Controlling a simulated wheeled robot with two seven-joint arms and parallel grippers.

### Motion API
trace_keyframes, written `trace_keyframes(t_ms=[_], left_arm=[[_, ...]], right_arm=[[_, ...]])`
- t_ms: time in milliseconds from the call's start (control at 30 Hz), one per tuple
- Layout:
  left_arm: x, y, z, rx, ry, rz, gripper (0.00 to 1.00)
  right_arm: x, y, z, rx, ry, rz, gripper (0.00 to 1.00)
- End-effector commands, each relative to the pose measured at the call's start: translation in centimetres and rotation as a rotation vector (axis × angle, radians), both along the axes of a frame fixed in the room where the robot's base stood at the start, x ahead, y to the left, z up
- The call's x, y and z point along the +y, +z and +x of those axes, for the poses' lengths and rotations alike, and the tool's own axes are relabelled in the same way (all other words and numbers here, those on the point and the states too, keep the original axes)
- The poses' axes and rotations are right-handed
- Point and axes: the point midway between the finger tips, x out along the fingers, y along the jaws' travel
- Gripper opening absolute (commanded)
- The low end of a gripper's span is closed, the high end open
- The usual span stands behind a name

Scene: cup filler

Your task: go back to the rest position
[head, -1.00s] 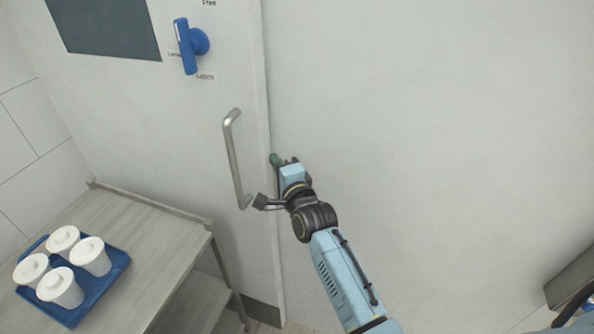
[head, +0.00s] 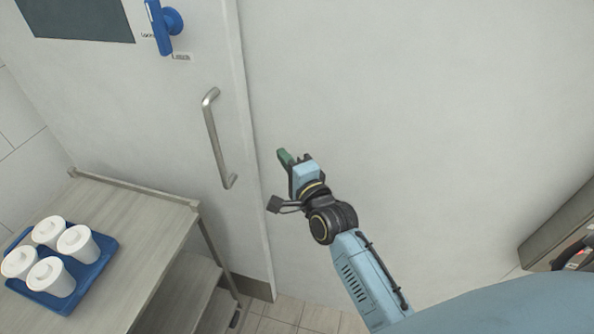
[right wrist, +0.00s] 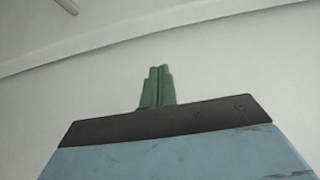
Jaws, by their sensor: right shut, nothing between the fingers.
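My right gripper (head: 285,158) is in the middle of the head view, in front of the plain wall and to the right of the door's edge. Its green fingers are together and empty; the right wrist view shows them side by side too (right wrist: 157,87). It is apart from the metal door handle (head: 218,138), which is to its left. My right arm comes in from the lower right. My left gripper is not in view.
A grey door (head: 150,100) with a blue latch (head: 163,27) fills the upper left. A table (head: 145,222) at the lower left carries a blue tray (head: 92,275) with several white lidded cups. A metal-edged unit (head: 560,225) is at the right edge. The wall area right of my gripper is clear.

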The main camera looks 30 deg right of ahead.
Motion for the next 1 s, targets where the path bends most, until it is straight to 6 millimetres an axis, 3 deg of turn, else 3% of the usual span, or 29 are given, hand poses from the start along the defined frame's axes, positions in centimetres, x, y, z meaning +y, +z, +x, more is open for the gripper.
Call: trace_keyframes(t_ms=[100, 233, 500, 600, 667, 767, 867, 1000], left_arm=[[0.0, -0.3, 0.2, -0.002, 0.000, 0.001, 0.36], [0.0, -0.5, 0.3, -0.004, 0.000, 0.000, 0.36], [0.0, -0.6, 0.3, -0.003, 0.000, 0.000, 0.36], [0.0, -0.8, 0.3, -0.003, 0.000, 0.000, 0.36], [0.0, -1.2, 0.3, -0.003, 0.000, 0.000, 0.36], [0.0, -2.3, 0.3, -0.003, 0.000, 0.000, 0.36], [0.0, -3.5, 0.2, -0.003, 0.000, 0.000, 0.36], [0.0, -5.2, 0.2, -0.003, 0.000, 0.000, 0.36]], right_arm=[[-0.1, -0.2, -2.2, 0.003, -0.001, 0.002, 0.00], [-0.2, -0.1, -3.7, 0.002, -0.001, 0.000, 0.00], [-0.3, -0.1, -4.5, 0.002, -0.001, 0.000, 0.00], [-0.1, -1.4, -4.5, 0.022, 0.003, -0.021, 0.00], [0.1, -3.5, -4.5, 0.057, 0.010, -0.057, 0.00], [0.7, -9.3, -5.0, 0.151, 0.037, -0.161, 0.00], [1.4, -16.8, -6.3, 0.272, 0.086, -0.306, 0.00], [2.1, -27.1, -9.7, 0.436, 0.186, -0.517, 0.00]])
